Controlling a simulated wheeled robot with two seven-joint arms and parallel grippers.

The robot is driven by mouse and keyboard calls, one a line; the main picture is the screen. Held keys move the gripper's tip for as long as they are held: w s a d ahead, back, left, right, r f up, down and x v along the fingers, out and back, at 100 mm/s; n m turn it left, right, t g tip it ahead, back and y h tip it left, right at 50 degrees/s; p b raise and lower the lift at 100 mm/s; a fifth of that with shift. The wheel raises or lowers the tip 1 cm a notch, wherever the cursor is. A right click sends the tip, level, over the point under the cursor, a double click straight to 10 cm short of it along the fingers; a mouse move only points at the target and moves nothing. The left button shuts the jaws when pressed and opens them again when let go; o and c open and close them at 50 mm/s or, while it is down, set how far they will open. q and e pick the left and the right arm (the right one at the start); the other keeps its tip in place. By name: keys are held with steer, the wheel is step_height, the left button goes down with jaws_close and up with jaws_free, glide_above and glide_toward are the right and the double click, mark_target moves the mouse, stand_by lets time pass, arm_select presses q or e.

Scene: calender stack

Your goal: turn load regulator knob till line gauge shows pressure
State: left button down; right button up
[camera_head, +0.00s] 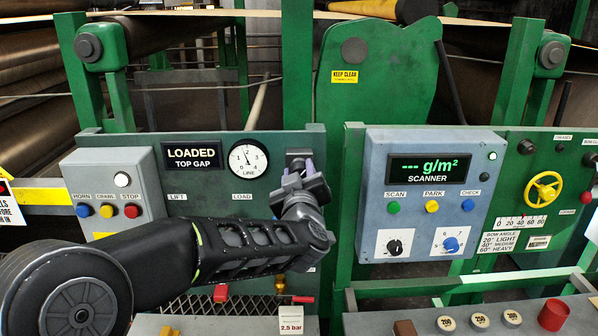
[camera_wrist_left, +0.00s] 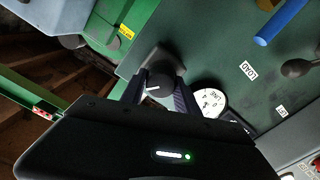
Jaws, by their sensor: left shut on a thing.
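The load regulator knob (camera_wrist_left: 160,86) is a dark round knob with a pale mark on its face. My left gripper (camera_wrist_left: 158,92) is shut on it, with one finger on each side in the left wrist view. In the head view my left gripper (camera_head: 302,180) covers the knob at the right end of the green panel. The white line gauge (camera_head: 248,158) is left of the gripper; its thin needle seems to slant up and left, but the reading is too small to be sure. The gauge also shows in the left wrist view (camera_wrist_left: 207,102). My right gripper is not in view.
A LOADED / TOP GAP display (camera_head: 192,155) is left of the gauge. The grey scanner box (camera_head: 376,185) stands close right of the gripper. My left arm hides the panel below the LIFT and LOAD labels. A blue bar (camera_wrist_left: 280,22) sticks out near LOAD in the wrist view.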

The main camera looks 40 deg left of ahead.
arm_select(q)
steer(key=shift+f, duration=0.15)
steer(key=c, duration=0.9)
jaws_free()
steer(key=b+v, duration=0.1)
steer(key=v, duration=0.7)
steer(key=shift+b, duration=0.35)
